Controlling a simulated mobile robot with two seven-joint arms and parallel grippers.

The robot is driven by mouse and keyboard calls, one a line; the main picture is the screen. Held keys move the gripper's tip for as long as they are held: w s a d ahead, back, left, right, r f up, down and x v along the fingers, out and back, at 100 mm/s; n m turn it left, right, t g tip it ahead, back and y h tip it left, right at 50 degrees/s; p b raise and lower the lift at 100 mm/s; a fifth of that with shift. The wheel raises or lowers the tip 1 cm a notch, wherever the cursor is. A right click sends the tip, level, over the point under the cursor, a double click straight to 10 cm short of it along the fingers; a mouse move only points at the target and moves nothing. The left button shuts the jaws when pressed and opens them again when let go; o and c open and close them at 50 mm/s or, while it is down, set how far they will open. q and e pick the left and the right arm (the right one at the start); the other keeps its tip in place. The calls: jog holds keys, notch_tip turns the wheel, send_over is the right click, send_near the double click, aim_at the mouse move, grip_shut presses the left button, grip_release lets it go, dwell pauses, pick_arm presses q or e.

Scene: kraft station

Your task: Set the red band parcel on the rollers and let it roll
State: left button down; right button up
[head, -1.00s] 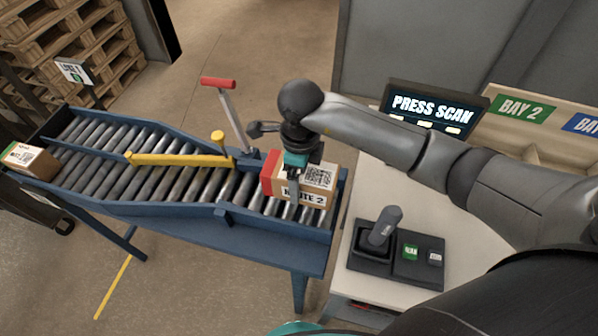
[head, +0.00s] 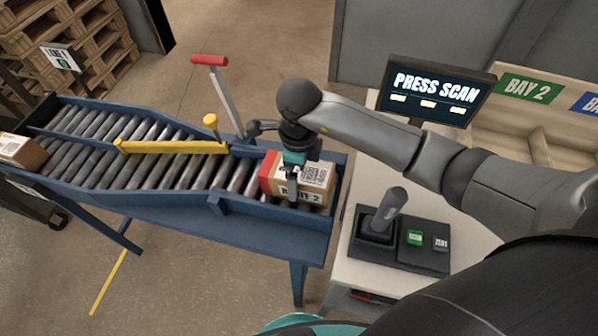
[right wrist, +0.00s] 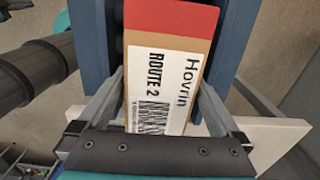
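The red band parcel (head: 304,179) is a brown box with a red end and a white "ROUTE 2" label, at the right end of the roller conveyor (head: 190,205). My right gripper (head: 293,185) is above it, with a finger on each side. In the right wrist view the parcel (right wrist: 165,70) lies between the fingers (right wrist: 160,85), which appear to press its sides. The parcel is down between the conveyor's side rails; the near rail hides its bottom edge, so I cannot tell whether it touches the rollers. My left gripper is not in view.
A yellow diverter bar (head: 175,147) slants over the rollers, with a red-handled lever (head: 210,61) beyond it. Another box (head: 22,151) is at the far left end. The side table (head: 345,270) holds a scanner (head: 387,210), buttons and a "PRESS SCAN" screen (head: 437,88).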

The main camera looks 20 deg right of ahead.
notch_tip(320, 180, up, 15)
jog(key=shift+r+p, duration=0.15)
jog(key=shift+p, duration=0.3)
dwell(0.3)
